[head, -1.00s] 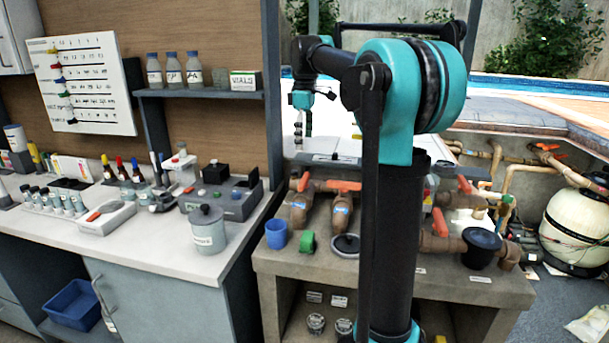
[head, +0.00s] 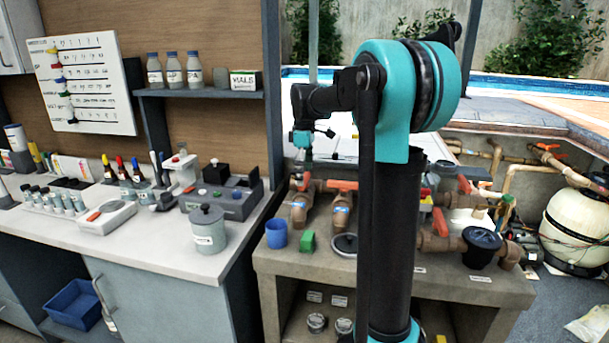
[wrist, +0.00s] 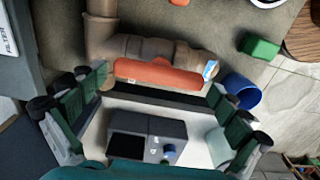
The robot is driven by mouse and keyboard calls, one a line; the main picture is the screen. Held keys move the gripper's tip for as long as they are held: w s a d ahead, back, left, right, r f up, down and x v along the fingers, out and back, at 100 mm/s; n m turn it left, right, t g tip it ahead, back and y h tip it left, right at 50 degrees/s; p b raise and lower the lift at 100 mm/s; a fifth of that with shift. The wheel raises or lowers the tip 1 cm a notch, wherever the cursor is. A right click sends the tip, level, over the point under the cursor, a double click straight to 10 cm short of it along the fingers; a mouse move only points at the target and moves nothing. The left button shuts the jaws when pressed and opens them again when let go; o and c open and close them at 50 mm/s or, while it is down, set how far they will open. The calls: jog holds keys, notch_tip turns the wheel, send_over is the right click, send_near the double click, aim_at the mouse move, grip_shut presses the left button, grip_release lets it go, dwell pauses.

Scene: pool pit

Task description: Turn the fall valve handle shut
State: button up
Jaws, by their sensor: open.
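The leftmost brown valve (head: 299,207) on the grey bench has an orange handle (head: 304,182) and a small blue-and-white label. I cannot read the label, so I cannot tell whether this is the fall valve. In the wrist view the orange handle (wrist: 158,75) lies along the brown valve body (wrist: 150,47). My gripper (head: 303,163) is just above this handle in the head view. In the wrist view my gripper (wrist: 163,90) is open and its dark green fingers are spread to either side of the handle. Contact is not clear.
Another orange handle (head: 343,185) sits just right of this valve. A blue cup (head: 276,235), a green block (head: 307,242) and a round lidded item (head: 345,244) stand in front. A grey device (wrist: 147,137) lies below the handle in the wrist view.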

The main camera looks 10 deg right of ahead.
jog(key=c, duration=0.9)
jog(key=shift+o, duration=0.2)
jog(key=shift+m, duration=0.3)
jog(key=m, duration=0.3)
jog(key=shift+m, duration=0.3)
jog(key=m, duration=0.4)
jog(key=shift+m, duration=0.3)
jog(key=m, duration=0.4)
jog(key=shift+m, duration=0.3)
jog(key=m, duration=0.4)
jog(key=shift+m, duration=0.3)
jog(key=shift+c, duration=0.2)
